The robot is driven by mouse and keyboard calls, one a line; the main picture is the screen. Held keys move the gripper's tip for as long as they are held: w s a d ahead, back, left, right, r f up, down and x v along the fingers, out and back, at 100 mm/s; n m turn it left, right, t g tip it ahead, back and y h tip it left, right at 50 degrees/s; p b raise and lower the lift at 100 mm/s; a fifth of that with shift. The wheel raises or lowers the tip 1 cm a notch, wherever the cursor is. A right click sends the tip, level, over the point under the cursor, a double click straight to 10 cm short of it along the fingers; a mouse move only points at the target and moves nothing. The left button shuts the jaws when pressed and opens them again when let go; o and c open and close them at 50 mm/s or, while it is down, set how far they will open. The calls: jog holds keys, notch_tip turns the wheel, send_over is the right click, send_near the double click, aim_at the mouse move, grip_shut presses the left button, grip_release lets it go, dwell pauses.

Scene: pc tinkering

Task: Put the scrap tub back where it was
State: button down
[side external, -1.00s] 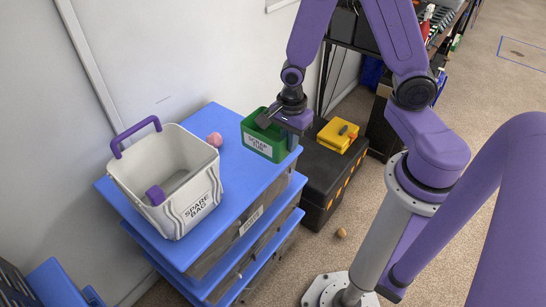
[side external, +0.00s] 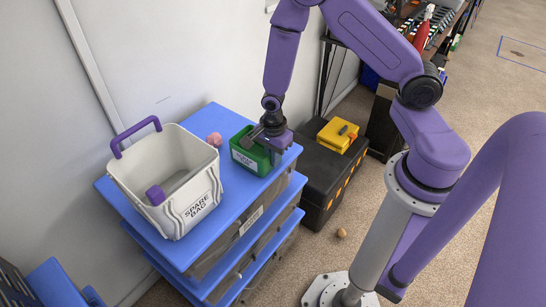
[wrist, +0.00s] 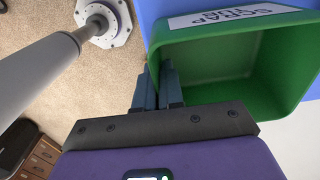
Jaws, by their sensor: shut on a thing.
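The green scrap tub (side external: 241,145) has a white label on its front. It is at the right end of the blue cart top in the side view, upright, and I cannot tell if its base touches the top. My gripper (side external: 270,148) is shut on the tub's right wall. In the wrist view, the fingers (wrist: 170,86) pinch the wall of the tub (wrist: 213,58), whose visible inside is empty. Its label reads "SCRAP TUB".
A white "SPARE BAG" bin (side external: 197,187) with a purple handle stands left on the blue top (side external: 237,200). A pink object (side external: 214,139) lies between bin and tub. Right of the cart is a black case (side external: 318,172) with a yellow box (side external: 337,135). A wall runs behind.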

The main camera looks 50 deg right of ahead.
jog(key=shift+f, duration=0.25)
jog(key=c, duration=1.3)
grip_release()
jog(key=shift+o, duration=0.2)
notch_tip(320, 180, up, 12)
jog(key=shift+f, duration=0.1)
jog(key=s+a+r+n, duration=0.1)
jog(key=s+r+n, duration=0.5)
jog(key=s+n, duration=0.4)
jog(key=s+a+r+n, duration=0.1)
jog(key=s+r+n, duration=0.6)
jog(key=n, duration=1.3)
jog(key=shift+s+a+n, duration=0.3)
jog(key=shift+s, duration=1.65)
